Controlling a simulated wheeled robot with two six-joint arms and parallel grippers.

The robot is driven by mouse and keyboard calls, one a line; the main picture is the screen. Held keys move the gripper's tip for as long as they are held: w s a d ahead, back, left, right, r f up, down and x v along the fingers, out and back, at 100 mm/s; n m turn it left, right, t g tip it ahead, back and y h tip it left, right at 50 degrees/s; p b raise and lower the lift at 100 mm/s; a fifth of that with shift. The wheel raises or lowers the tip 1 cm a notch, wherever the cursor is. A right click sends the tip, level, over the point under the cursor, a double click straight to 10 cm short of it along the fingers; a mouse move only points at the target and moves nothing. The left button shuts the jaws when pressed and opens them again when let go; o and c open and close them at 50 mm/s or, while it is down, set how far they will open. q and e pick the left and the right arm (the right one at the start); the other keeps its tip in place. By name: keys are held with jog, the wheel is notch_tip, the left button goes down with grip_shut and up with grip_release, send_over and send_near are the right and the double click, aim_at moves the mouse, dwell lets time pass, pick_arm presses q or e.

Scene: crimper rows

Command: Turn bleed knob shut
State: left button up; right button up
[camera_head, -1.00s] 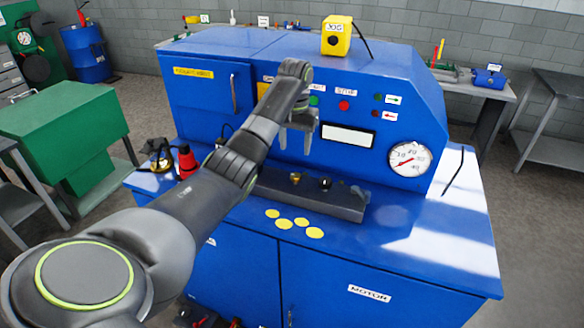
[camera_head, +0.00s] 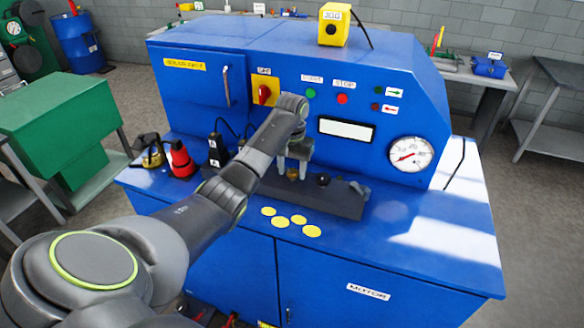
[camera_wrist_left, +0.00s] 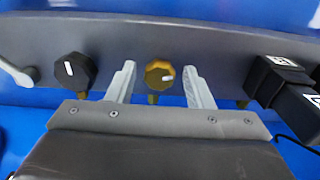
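No label shows which is the bleed knob. My left gripper (camera_wrist_left: 160,84) is open, with one finger on each side of the brass knob and a visible gap to it. In the head view my left gripper (camera_head: 292,166) points down over the brass knob (camera_head: 292,174). My right gripper is out of view.
A grey lever (camera_head: 359,188) is at the block's right end. Black plugs (camera_wrist_left: 280,85) are close to my gripper. The blue cabinet front (camera_head: 230,120) with a red switch (camera_head: 264,95) and gauge (camera_head: 410,154) rises behind. Yellow discs (camera_head: 298,219) lie in front.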

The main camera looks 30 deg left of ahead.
pick_arm(q)
jog(key=c, duration=0.8)
jog(key=shift+n, duration=1.4)
jog(key=n, duration=0.4)
jog(key=shift+w+d+n, duration=0.1)
jog(key=shift+d+n, duration=0.05)
jog(key=shift+n, duration=0.15)
jog(key=n, duration=0.4)
jog(key=shift+w, duration=0.1)
jog(key=shift+n, duration=1.8)
jog(key=o, duration=1)
